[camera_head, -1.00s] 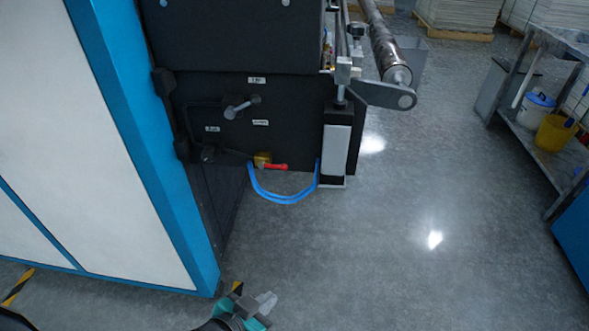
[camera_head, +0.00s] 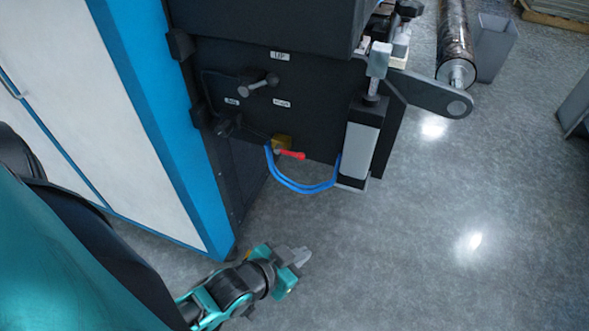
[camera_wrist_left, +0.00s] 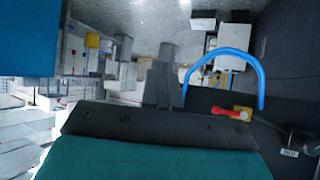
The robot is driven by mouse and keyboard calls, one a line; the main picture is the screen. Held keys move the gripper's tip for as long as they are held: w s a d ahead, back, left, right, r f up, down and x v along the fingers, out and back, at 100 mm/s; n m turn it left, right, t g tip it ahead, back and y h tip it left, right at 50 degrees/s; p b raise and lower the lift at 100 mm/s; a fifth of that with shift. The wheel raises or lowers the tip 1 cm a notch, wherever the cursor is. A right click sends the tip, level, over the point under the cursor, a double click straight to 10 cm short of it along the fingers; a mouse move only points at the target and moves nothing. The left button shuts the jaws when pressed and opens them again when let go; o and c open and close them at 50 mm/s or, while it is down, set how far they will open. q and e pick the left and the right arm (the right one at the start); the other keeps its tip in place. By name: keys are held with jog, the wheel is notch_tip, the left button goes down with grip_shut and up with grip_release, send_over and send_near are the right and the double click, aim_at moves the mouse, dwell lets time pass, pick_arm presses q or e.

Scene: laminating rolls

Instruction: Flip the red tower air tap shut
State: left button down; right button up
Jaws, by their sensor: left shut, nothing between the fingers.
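The red tower air tap (camera_head: 291,154) has a red lever on a brass-yellow body, low on the dark machine panel. In the head view its lever points right and slightly down. It also shows in the left wrist view (camera_wrist_left: 232,114), right of the fingers. A blue hose (camera_head: 303,190) loops below it. My left gripper (camera_head: 304,256) is shut and empty, below the tap and apart from it, over the floor. Its fingers also show in the left wrist view (camera_wrist_left: 165,75). My right gripper is not in view.
A grey and black cylinder (camera_head: 361,145) stands right of the tap. A metal lever (camera_head: 259,84) sits on the panel above. The blue and white cabinet (camera_head: 90,90) borders the panel on the left. A roller (camera_head: 455,45) projects at the upper right. Floor in front is clear.

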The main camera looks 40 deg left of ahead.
pick_arm(q)
jog(key=w+a+f+n+t+b, duration=0.5)
jog(key=n+b, duration=0.1)
jog(key=b, duration=0.2)
jog(key=a+n+t+y+b, duration=0.2)
jog(key=a+n+t+b, duration=0.5)
jog(key=n, duration=0.3)
jog(key=shift+s+a+r+t, duration=0.15)
jog(key=shift+s+a+t, duration=0.2)
jog(key=shift+t, duration=0.55)
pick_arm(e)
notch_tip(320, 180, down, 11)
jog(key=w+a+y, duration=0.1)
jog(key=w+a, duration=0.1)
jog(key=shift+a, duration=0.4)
pick_arm(q)
send_near(290, 153)
jog(key=w+d+r, duration=0.3)
jog(key=w, duration=0.3)
jog(key=shift+a+f, duration=0.15)
jog(key=shift+f, duration=0.05)
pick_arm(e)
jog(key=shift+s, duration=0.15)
